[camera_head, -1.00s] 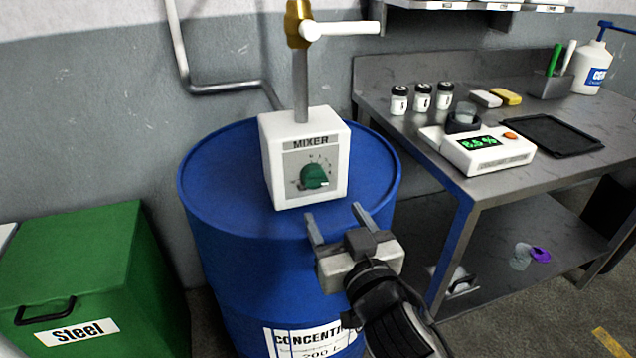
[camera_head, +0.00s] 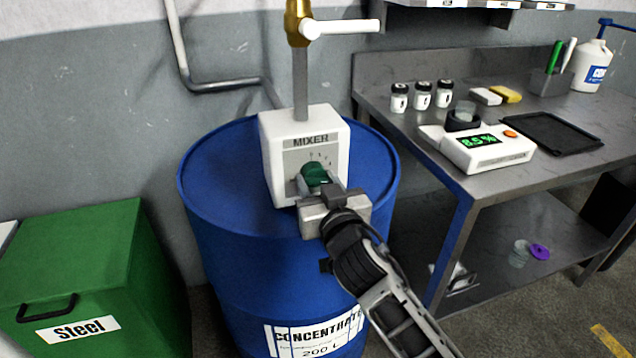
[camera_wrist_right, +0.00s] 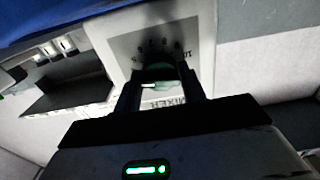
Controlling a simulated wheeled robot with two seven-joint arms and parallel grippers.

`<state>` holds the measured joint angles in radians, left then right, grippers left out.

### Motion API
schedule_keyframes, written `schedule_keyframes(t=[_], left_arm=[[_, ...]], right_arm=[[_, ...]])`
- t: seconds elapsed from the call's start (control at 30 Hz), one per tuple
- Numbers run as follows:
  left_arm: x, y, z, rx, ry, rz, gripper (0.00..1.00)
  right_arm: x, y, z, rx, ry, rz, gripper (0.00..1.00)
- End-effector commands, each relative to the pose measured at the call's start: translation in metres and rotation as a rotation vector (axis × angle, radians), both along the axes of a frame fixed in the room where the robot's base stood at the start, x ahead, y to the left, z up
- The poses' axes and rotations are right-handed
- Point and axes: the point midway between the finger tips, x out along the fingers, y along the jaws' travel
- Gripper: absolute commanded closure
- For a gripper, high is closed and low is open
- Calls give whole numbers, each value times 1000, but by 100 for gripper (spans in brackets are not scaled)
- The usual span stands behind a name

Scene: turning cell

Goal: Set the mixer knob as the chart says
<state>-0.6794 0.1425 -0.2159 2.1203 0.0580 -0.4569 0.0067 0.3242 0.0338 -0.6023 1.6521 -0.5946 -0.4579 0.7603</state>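The white mixer box (camera_head: 333,140) sits on top of the blue drum. Its green knob (camera_head: 315,174) is on the front face, with a printed scale partly covered by my gripper. My right gripper (camera_head: 318,187) is at the knob, with one finger on each side of it. In the right wrist view the knob (camera_wrist_right: 158,74) shows between the two fingers, with scale digits beyond it. I cannot tell whether the fingers press on it. The pointer's exact setting is not readable. My left gripper is not in view. No chart is readable in view.
The blue drum (camera_head: 225,195) carries a concentrate label. A green steel bin (camera_head: 90,250) stands at left. On the metal bench (camera_head: 385,80) at right are a meter (camera_head: 480,150) reading about 8.5 %, a black tray (camera_head: 550,133) and several small jars. A pipe rises above the mixer.

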Motion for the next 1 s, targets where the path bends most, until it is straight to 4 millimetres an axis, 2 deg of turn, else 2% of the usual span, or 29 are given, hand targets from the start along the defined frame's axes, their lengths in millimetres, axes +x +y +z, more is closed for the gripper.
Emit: schedule_keyframes(t=[0.03,0.07,0.47,0.67,1.0], left_arm=[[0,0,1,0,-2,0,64],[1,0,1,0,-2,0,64],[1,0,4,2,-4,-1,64],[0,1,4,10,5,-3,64],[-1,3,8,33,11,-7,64]], right_arm=[[0,0,0,0,0,0,74],[0,0,0,0,0,0,82],[0,0,0,-50,-15,0,82],[0,0,0,-163,-51,0,82],[0,-1,1,-451,-145,1,82]])
